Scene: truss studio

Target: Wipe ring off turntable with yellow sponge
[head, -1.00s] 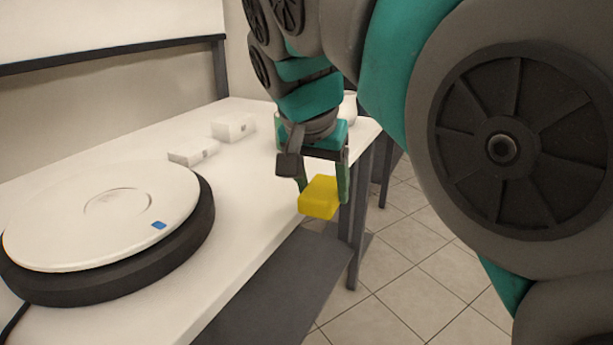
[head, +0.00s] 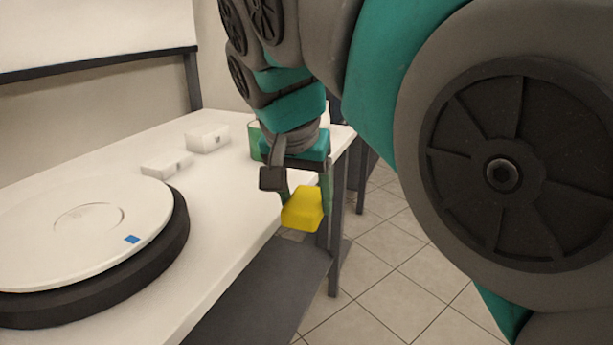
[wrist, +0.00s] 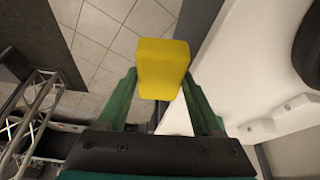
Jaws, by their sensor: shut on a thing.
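The turntable is a white disc (head: 40,240) on a thick black base (head: 110,290), at the left of the head view and cut off by its edge. A thin grey ring (head: 88,219) shows near the disc's middle, and a blue square (head: 131,239) sits near its rim. My gripper (head: 305,206) is shut on the yellow sponge (head: 303,213), off the table's front edge and right of the turntable. In the wrist view the sponge (wrist: 162,68) is between the green fingers (wrist: 160,88), with floor behind it.
The turntable stands on a long white table (head: 225,210). Two small white boxes (head: 208,139) (head: 167,164) lie behind it. A green object (head: 254,140) stands partly hidden behind my gripper. A dark lower shelf (head: 265,290) and table leg (head: 336,240) are below. Tiled floor is open at right.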

